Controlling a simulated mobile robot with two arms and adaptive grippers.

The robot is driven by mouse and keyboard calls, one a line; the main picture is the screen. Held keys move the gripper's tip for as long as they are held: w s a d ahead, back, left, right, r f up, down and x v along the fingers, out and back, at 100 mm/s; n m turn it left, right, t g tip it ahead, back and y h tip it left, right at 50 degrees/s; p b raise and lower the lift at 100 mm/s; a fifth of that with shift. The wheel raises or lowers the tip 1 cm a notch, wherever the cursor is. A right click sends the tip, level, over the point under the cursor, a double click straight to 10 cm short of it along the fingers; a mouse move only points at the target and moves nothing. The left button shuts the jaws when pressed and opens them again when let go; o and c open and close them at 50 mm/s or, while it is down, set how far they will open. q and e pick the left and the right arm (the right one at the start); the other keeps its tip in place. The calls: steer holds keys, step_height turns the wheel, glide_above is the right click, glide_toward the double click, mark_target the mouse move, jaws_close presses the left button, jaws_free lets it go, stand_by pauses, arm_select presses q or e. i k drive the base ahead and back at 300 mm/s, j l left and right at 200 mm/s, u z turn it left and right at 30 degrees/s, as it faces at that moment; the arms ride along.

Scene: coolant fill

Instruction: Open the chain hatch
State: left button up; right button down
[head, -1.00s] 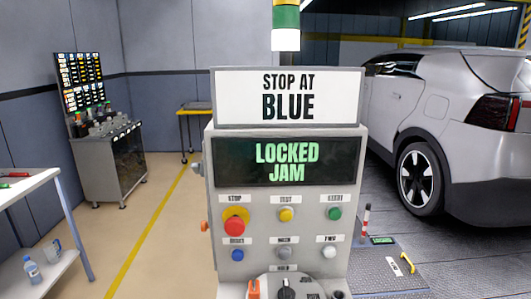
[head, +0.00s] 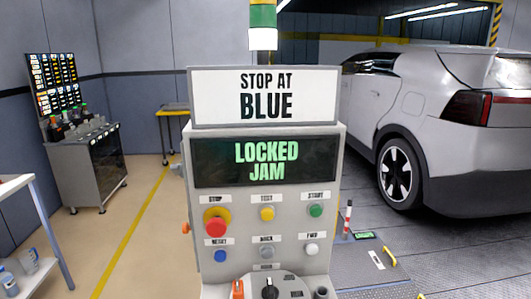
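A grey floor plate (head: 358,264) with a yellow handle (head: 390,256) lies to the right of the control pedestal, in front of the car. It looks like the chain hatch, and it appears flat and closed. A small green-lit sign (head: 365,236) stands at its far side; its text is too small to read now. The pedestal hides part of the plate. The control pedestal (head: 203,180) stands in the middle, with a screen (head: 265,161) reading "LOCKED JAM". Neither of my grippers is in view.
A sign (head: 265,97) above the screen reads "STOP AT BLUE". The pedestal carries a red stop button (head: 215,222), several other buttons and a black knob (head: 269,288). A silver car (head: 450,130) stands at right, a white table (head: 18,185) at left. Yellow-lined floor between is clear.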

mark_target(353, 264)
steer(key=z, duration=0.35)
steer(key=l+z, duration=0.95)
steer(key=i+l+z, duration=0.2)
steer(key=z, duration=0.25)
steer(key=i+l+z, duration=0.55)
steer(key=i+l, duration=0.25)
steer(key=i+l+z, duration=0.3)
steer(key=i, duration=0.25)
steer(key=i+z, duration=0.25)
steer(key=i, duration=0.25)
steer(key=i+j+u, duration=0.1)
steer(key=i+u, duration=0.65)
steer(key=i+l+u, duration=0.2)
steer(key=i+u, duration=0.2)
steer(key=i+l+u, duration=0.35)
steer(key=i+j+u, duration=0.3)
steer(key=i+u, duration=0.15)
steer(key=i, duration=0.15)
steer(key=i+j+u, duration=0.1)
steer(key=i+u, duration=0.4)
steer(key=i+l+u, duration=0.2)
steer(key=i+u, duration=0.25)
steer(key=i, duration=0.25)
steer(key=i+u, duration=0.4)
steer(key=i+l+u, duration=0.15)
steer(key=i+u, duration=0.2)
steer(key=i+l+u, duration=0.25)
steer(key=u, duration=0.15)
steer(key=i+l+u, duration=0.4)
